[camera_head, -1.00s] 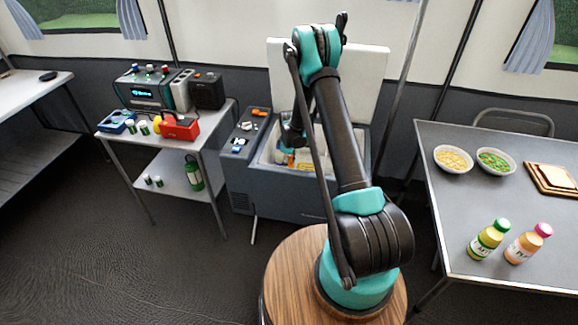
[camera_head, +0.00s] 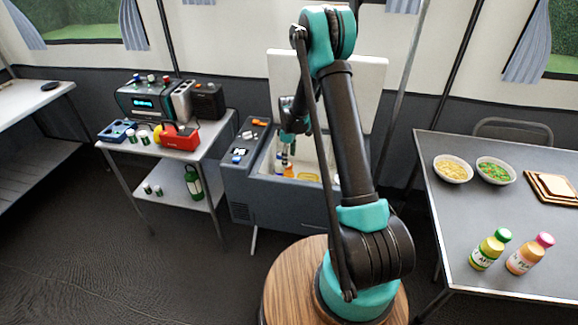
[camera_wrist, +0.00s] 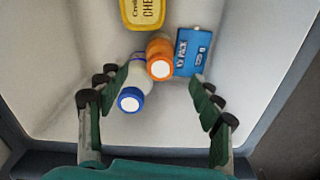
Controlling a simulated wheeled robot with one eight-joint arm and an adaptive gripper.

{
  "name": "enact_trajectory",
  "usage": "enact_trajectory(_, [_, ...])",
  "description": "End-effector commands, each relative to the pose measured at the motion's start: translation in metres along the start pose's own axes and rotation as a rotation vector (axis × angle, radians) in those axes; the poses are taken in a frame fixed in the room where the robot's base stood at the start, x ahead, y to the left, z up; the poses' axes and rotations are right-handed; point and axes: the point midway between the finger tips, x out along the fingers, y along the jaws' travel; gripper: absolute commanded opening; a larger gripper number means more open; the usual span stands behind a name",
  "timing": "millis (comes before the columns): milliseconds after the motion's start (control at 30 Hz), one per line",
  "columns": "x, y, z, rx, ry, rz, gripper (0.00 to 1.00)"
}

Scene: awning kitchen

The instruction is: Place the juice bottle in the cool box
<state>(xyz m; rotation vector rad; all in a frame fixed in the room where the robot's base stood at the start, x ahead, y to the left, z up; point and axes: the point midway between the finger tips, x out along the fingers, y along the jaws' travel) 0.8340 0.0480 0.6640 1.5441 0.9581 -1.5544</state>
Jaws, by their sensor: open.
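The cool box (camera_head: 262,198) is open with its white lid (camera_head: 358,90) up. My gripper (camera_wrist: 153,92) is open over its inside, with fingers spread and nothing held. In the wrist view, an orange-capped bottle (camera_wrist: 160,62), seemingly the juice bottle, is inside the box ahead of my fingers. A blue-capped bottle (camera_wrist: 132,98) is close beside it, between the fingers in the picture.
On the right table (camera_head: 440,190) stand a green-capped bottle (camera_head: 490,250), a pink-capped bottle (camera_head: 530,253) and two bowls. A side table at left holds a red toolbox (camera_head: 177,138) and other gear. The box walls enclose my gripper closely.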

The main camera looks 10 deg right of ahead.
Motion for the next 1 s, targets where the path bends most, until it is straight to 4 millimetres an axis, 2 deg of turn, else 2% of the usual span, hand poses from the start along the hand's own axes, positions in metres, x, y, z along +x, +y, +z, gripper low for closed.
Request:
enact_trajectory(233, [-0.021,-0.002,0.003,0.013,0.003,0.004,0.65])
enact_trajectory(367, [-0.044,-0.012,0.016,0.075,0.015,0.021,0.65])
enact_trajectory(500, [-0.082,-0.033,0.041,0.191,0.041,0.051,0.65])
enact_trajectory(700, [-0.128,-0.072,0.081,0.37,0.087,0.094,0.65])
enact_trajectory(1000, [-0.17,-0.141,0.142,0.635,0.167,0.148,0.65])
